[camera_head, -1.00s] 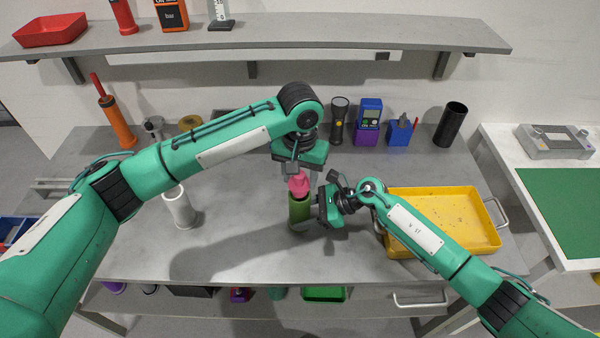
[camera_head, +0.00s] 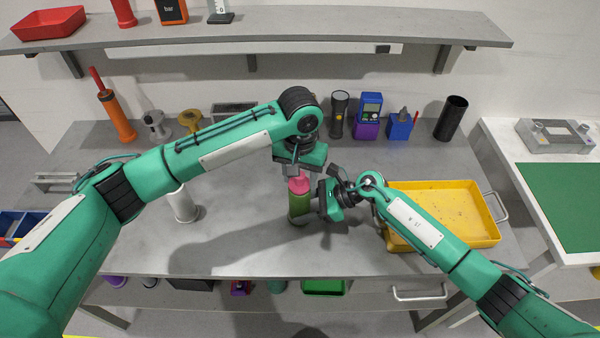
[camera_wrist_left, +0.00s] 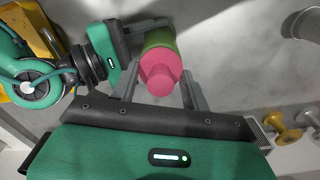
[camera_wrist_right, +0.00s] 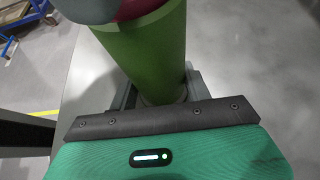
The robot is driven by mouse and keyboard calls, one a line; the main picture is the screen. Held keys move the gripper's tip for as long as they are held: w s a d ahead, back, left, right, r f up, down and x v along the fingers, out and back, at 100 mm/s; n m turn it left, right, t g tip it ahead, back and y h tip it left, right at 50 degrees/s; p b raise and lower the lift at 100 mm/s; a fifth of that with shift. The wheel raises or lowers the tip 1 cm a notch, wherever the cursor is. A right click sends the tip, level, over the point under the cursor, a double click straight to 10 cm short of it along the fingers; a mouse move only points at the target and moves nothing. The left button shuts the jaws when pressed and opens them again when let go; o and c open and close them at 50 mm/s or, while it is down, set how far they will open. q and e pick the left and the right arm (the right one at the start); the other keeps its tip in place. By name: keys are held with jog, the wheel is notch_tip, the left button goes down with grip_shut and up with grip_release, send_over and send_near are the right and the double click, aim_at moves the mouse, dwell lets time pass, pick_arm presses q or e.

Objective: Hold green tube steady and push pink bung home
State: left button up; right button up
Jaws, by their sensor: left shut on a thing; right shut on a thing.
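The green tube (camera_head: 299,206) is upright over the middle of the bench; it also shows in the left wrist view (camera_wrist_left: 158,42) and right wrist view (camera_wrist_right: 145,60). The pink bung (camera_head: 298,185) sits at its top end, and its wide part meets the tube's rim in the left wrist view (camera_wrist_left: 160,72). How deep it goes inside is hidden. My left gripper (camera_head: 298,175) is above the tube, shut on the bung. My right gripper (camera_head: 314,207) comes from the right side, shut on the tube. The tube's foot is partly hidden by the right gripper.
A white cylinder (camera_head: 183,206) stands on the bench to the left. A yellow tray (camera_head: 480,246) lies to the right, partly under my right arm. An orange tool (camera_head: 119,115), a flashlight (camera_head: 338,115) and a black cup (camera_head: 451,118) stand at the back. The front middle is clear.

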pick_arm(q)
jog(key=shift+f, duration=0.5)
jog(key=o, duration=1.1)
jog(key=shift+c, duration=0.2)
notch_tip(320, 180, up, 12)
pick_arm(e)
jog(key=o, duration=0.8)
